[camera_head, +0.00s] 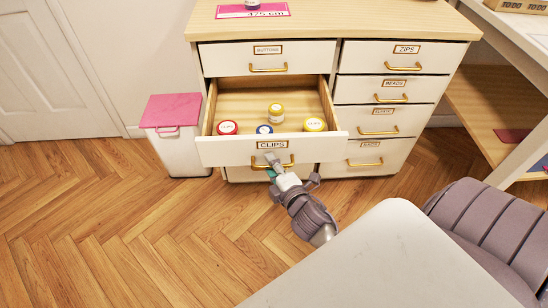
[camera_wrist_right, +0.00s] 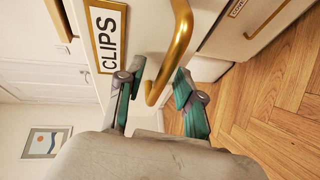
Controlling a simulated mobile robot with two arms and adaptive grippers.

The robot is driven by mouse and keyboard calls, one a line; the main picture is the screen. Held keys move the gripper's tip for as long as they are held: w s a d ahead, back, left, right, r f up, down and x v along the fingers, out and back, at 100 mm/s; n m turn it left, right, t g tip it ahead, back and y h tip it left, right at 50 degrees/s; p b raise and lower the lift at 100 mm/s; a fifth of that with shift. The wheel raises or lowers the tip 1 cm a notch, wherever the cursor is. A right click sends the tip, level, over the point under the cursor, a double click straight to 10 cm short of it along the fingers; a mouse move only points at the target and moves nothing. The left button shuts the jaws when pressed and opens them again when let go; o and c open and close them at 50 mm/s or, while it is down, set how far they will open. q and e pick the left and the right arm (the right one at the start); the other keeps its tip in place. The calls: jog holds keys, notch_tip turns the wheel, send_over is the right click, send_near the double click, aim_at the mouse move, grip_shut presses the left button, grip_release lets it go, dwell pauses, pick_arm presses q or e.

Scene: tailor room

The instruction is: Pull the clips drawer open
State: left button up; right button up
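The clips drawer (camera_head: 222,151) is pulled out of the wooden-topped cabinet, and its inside shows. Its front bears a CLIPS label (camera_head: 272,144) and a gold bar handle (camera_head: 289,162). Several small jars stand inside, among them a red-lidded jar (camera_head: 228,128), a blue-lidded jar (camera_head: 264,129) and a yellow-lidded jar (camera_head: 314,125). My right gripper (camera_head: 281,169) is at the handle. In the right wrist view its fingers (camera_wrist_right: 158,80) are spread, one on each side of the gold handle (camera_wrist_right: 181,38), with gaps visible. My left gripper is not in view.
The cabinet's other drawers, such as the buttons drawer (camera_head: 222,60) and the zips drawer (camera_head: 358,58), are shut. A white bin with a pink lid (camera_head: 172,110) stands to the left. A purple-grey chair (camera_head: 480,225) is at the right. The wooden floor (camera_head: 130,230) at left is clear.

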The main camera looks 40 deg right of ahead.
jog(key=v, duration=1.2)
notch_tip(320, 180, down, 12)
jog(key=s+a+m+g, duration=0.1)
jog(key=m+g, duration=0.5)
jog(key=m, duration=0.2)
jog(key=s+a+f+m+g+y+p, duration=0.1)
jog(key=s+a+f+m+g+y, duration=0.2)
jog(key=s+a+f+m+g, duration=0.45)
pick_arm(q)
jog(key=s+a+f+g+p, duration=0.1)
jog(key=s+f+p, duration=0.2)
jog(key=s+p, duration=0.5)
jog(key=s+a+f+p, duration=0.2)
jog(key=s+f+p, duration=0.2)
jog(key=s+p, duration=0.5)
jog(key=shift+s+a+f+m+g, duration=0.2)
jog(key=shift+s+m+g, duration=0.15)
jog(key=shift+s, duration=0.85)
pick_arm(e)
jog(key=s+d+f, duration=0.1)
jog(key=s+f, duration=0.2)
jog(key=s, duration=0.3)
jog(key=s+d+f+n, duration=0.1)
jog(key=s+d+f, duration=0.1)
jog(key=s, duration=0.5)
jog(key=s+d+f+n+g, duration=0.1)
jog(key=s+f, duration=0.3)
jog(key=s, duration=0.3)
jog(key=shift+d+h, duration=0.3)
jog(key=shift+d, duration=0.05)
